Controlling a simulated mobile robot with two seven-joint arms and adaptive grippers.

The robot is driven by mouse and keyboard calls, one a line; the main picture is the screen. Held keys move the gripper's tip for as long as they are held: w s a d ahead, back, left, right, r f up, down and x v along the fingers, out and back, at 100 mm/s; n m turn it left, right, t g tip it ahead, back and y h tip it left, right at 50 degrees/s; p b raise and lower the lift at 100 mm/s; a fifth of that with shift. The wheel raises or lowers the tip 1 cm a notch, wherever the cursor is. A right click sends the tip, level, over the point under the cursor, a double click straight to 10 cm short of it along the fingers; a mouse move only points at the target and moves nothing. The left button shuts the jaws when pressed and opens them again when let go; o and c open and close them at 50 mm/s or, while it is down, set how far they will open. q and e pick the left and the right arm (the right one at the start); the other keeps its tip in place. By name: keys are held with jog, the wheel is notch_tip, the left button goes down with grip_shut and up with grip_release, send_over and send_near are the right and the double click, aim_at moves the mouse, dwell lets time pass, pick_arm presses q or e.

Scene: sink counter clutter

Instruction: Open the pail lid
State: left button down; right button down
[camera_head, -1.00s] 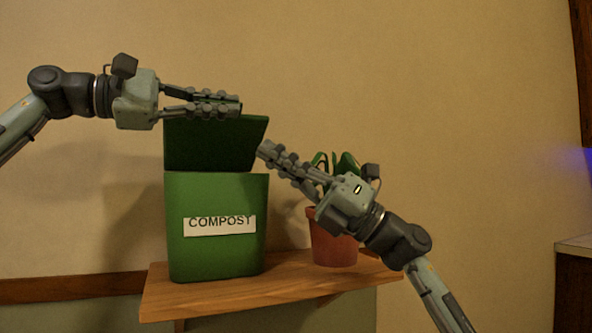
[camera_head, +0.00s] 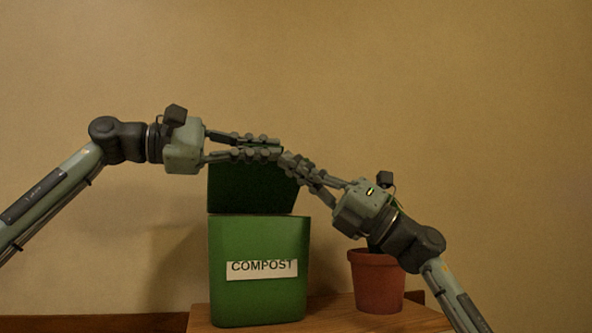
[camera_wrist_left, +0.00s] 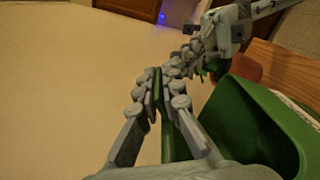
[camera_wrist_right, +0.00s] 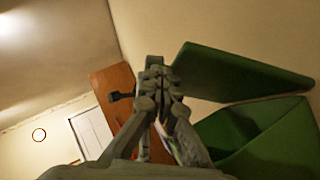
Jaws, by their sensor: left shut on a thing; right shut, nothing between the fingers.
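The green compost pail (camera_head: 258,290) stands on a wooden shelf, with a white COMPOST label on its front. Its green lid (camera_head: 250,190) is raised and stands up at the back of the pail. The pail's open inside shows in the left wrist view (camera_wrist_left: 235,115) and in the right wrist view (camera_wrist_right: 250,135). My left gripper (camera_head: 280,151) is shut on the lid's upper edge; the lid shows edge-on between its fingers in the left wrist view (camera_wrist_left: 158,90). My right gripper (camera_head: 284,160) is shut and empty, its fingertips close beside the lid's upper right corner.
A terracotta pot (camera_head: 377,283) with a plant stands right of the pail, behind and below my right gripper. The wooden shelf (camera_head: 340,312) holds both. A plain wall (camera_head: 430,90) is behind. The space above the lid is clear.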

pick_arm(q)
jog(key=shift+d+f, duration=0.15)
jog(key=shift+f, duration=0.1)
jog(key=shift+s+d+f, duration=0.1)
jog(key=shift+f, duration=0.05)
pick_arm(e)
jog(key=shift+w+r, duration=0.4)
jog(key=shift+r, duration=0.15)
pick_arm(q)
jog(key=c, duration=1.7)
grip_release()
pick_arm(e)
jog(key=shift+f, duration=0.1)
jog(key=shift+a+f, duration=0.1)
pick_arm(q)
jog(key=shift+r, duration=0.2)
